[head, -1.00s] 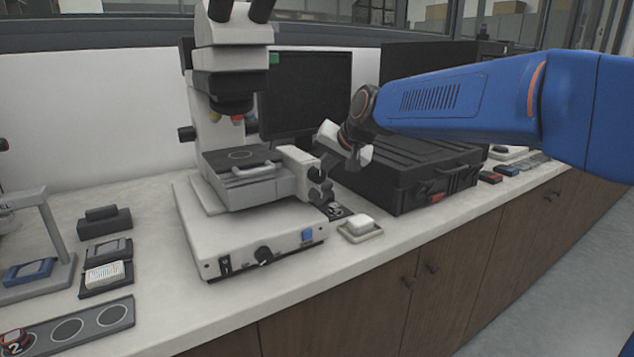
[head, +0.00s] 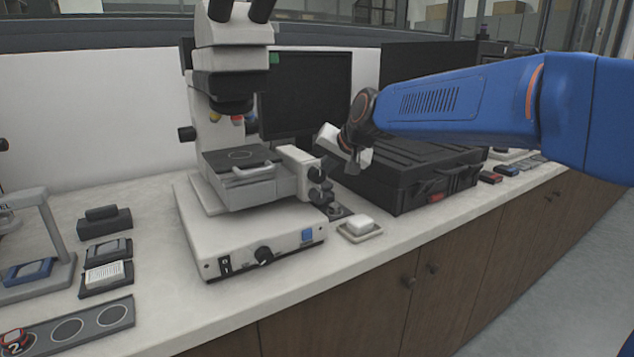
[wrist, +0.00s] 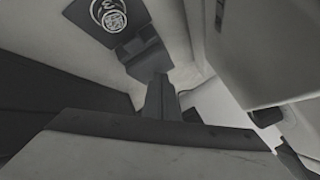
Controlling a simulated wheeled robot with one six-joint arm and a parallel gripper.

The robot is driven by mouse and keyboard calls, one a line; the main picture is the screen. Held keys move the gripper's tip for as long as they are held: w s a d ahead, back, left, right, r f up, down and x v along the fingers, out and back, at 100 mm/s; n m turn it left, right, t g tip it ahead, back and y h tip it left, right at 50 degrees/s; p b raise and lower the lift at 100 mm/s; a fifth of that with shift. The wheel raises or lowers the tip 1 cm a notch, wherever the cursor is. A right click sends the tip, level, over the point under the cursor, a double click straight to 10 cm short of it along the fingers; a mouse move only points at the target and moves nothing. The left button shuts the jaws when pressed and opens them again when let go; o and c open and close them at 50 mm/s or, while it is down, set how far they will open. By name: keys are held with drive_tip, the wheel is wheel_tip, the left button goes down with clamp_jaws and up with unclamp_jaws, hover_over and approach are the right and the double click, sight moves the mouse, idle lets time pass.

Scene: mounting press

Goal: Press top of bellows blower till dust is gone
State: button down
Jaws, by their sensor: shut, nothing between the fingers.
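My gripper (head: 352,166) is shut and empty. In the head view it hangs between the microscope and the black case, pointing down above the bench. In the wrist view its closed fingers (wrist: 161,98) end close to a dark grey stepped block (wrist: 141,52). I cannot tell whether they touch it. The block stands at the edge of a dark pad (wrist: 97,19) with a white ring and a printed 3. The pad also shows in part beside the microscope in the head view (head: 336,212). I cannot identify the bellows blower or any dust for sure.
The white microscope (head: 250,236) stands left of my gripper. A black case (head: 425,186) stands close on the right. A small tray with a white block (head: 361,226) sits in front. A strip with circles (head: 90,322) lies at the left. The bench front is mostly clear.

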drive_tip(key=shift+f, duration=0.5)
idle(0.4)
drive_tip(key=shift+r, duration=1.25)
drive_tip(key=shift+r, duration=2.5)
